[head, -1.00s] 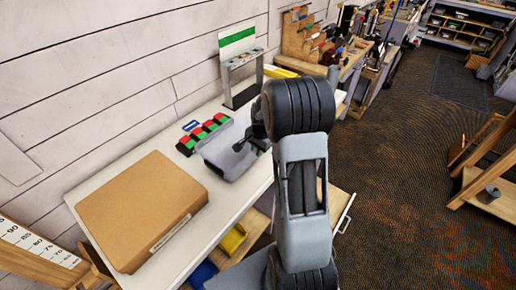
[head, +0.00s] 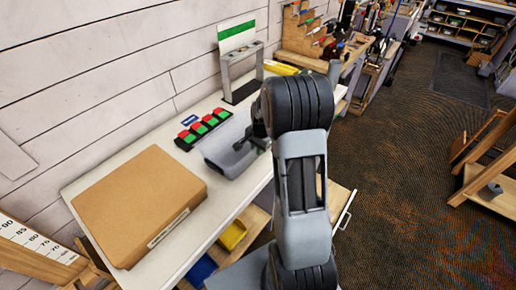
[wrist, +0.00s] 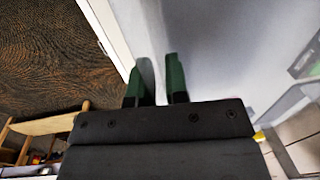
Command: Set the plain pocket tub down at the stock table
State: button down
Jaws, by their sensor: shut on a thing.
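The grey tub (head: 223,157) is at the stock table (head: 130,170), just in front of a row of red, green and black items (head: 203,130). It looks level, at or just above the tabletop; I cannot tell if it touches. My gripper (head: 256,138) is at the tub's right end, partly hidden by my arm. In the wrist view, the green fingers of my gripper (wrist: 159,82) are close together on a thin edge of the tub, and the pale grey surface beyond is blurred.
A large cardboard box (head: 140,205) lies on the table's near end. A grey stand with a green-and-white card (head: 240,70) is behind the tub. Yellow (head: 232,235) and blue (head: 200,272) bins sit below the tabletop. The dark floor (head: 420,170) at right is open.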

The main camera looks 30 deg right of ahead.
jog(key=shift+f, duration=0.3)
jog(key=c, duration=1.1)
grip_release()
jog(key=shift+o, duration=0.2)
notch_tip(320, 180, up, 14)
jog(key=s+b, duration=0.1)
jog(key=shift+s+d+b, duration=0.25)
jog(key=shift+d+b, duration=0.05)
jog(key=shift+f, duration=0.1)
jog(key=s+a+r+n+t, duration=0.2)
jog(key=s+a+n+t, duration=0.1)
jog(key=s+a+n, duration=1)
jog(key=s+a, duration=0.2)
jog(key=s, duration=0.1)
jog(key=shift+s+n, duration=0.2)
jog(key=shift+n, duration=0.1)
